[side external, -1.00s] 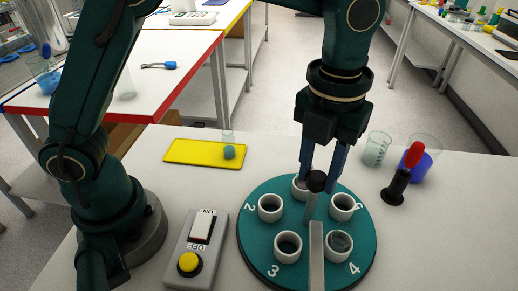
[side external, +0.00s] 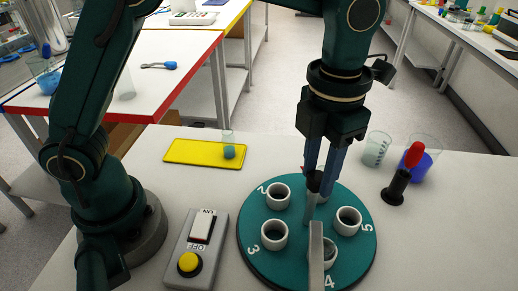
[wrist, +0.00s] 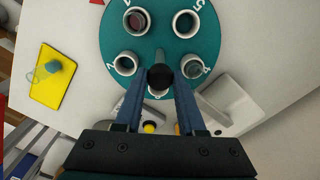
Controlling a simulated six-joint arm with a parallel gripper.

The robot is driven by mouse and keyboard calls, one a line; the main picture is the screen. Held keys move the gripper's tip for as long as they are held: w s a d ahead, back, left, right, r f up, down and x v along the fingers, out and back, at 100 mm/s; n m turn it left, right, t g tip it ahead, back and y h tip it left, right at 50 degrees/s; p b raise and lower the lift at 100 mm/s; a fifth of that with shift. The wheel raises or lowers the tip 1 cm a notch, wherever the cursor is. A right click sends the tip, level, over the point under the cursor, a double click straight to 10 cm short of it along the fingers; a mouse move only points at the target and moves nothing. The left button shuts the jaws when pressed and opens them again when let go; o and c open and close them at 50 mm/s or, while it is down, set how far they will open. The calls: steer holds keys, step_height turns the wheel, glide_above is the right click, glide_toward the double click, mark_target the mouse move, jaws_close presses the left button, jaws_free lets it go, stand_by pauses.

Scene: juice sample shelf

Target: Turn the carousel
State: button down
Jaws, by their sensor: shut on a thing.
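The teal round carousel (side external: 290,240) lies on the white table, carrying several white cups, with numbers 2, 3, 4 and 5 readable on its rim. A black knob (side external: 315,182) on a grey stem stands over its middle. My gripper (side external: 319,180) points down and is shut on the knob. In the wrist view the knob (wrist: 160,77) sits between the fingertips over the carousel (wrist: 160,42). One cup (wrist: 137,21) there has reddish contents; another (wrist: 191,66) holds something grey. The cup behind the fingers is partly hidden.
A grey upright bar (side external: 316,260) stands at the carousel's near edge. A switch box (side external: 195,248) with a yellow button is at left, a yellow tray (side external: 205,151) behind. Beakers (side external: 376,150) and a red-topped black stand (side external: 397,187) are at right.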

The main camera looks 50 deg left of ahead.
steer(key=shift+r+m, duration=0.15)
steer(key=shift+m, duration=0.15)
stand_by(0.5)
steer(key=c, duration=0.5)
jaws_free()
steer(key=shift+r, duration=2.5)
